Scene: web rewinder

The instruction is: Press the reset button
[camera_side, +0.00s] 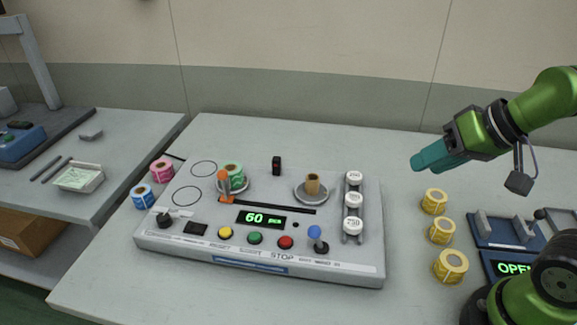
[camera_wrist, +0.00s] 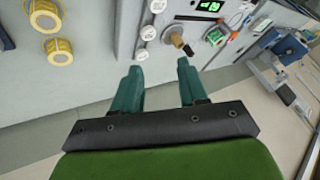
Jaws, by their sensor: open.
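The grey rewinder console (camera_side: 200,256) sits on the table with a yellow button (camera_side: 225,232), a green button (camera_side: 255,238) and a red button (camera_side: 286,242) along its front. STOP is printed near the red button; the other labels are too small to read, so I cannot tell which is reset. My gripper (camera_side: 419,163) has teal fingers and is raised beyond the console's right end, apart from all buttons. In the wrist view my gripper (camera_wrist: 158,68) is open and empty; the buttons are not distinguishable there.
White weights (camera_side: 353,200) stand on the console's right side, near a brown core on a spindle (camera_side: 313,185) and a green roll (camera_side: 234,172). Several yellow rolls (camera_side: 442,230) lie right of the console. Pink (camera_side: 162,171) and blue (camera_side: 143,197) rolls lie left.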

